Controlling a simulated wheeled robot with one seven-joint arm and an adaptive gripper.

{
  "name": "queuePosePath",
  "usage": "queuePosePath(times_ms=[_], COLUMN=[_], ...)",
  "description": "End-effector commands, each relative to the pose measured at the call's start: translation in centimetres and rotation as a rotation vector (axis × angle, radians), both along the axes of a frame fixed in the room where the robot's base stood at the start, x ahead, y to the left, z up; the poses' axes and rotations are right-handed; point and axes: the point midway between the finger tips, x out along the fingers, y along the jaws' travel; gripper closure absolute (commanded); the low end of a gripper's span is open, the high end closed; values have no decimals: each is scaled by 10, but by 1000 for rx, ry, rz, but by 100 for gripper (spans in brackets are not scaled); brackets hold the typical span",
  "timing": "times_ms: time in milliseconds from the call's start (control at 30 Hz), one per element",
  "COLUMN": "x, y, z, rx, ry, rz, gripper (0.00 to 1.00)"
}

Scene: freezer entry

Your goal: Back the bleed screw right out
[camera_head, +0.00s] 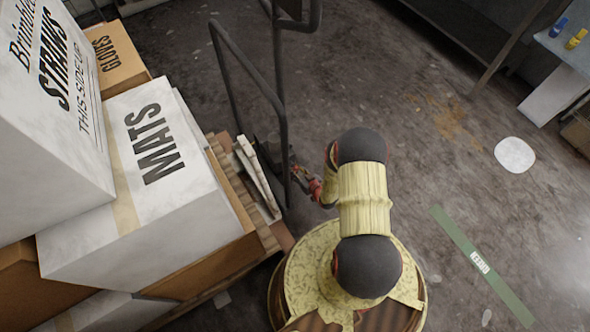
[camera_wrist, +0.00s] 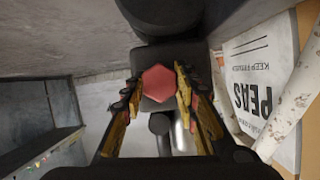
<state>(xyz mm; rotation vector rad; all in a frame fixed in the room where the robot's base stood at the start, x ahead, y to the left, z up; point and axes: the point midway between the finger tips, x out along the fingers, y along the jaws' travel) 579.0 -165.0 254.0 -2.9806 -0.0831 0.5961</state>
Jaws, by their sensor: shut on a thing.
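The bleed screw (camera_wrist: 159,84) shows a red six-sided head in the middle of the wrist view, against a dark block (camera_wrist: 151,104). My gripper (camera_wrist: 157,88) is shut on the screw head, with one yellow-and-black finger on each side. The head faces the camera; the screw's shank is hidden behind it. In the head view my gripper (camera_head: 302,174) is small, beside the dark upright of a tubular handle (camera_head: 283,110), and the screw cannot be made out there.
Stacked cartons, including a white MATS box (camera_head: 175,215), stand on a wooden pallet (camera_head: 262,232) left of my arm. A dark cylinder (camera_wrist: 160,12) sits above the screw. A PEAS carton (camera_wrist: 262,85) is at right.

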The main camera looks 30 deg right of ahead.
Motion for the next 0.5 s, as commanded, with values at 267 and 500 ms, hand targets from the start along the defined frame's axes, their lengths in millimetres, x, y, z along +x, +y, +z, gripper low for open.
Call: queuePosePath(times_ms=[267, 500], x=[0, 0], y=[2, 1], z=[0, 0], rx=[-47, -126], ry=[-2, -4], rz=[2, 1], gripper=[96, 96])
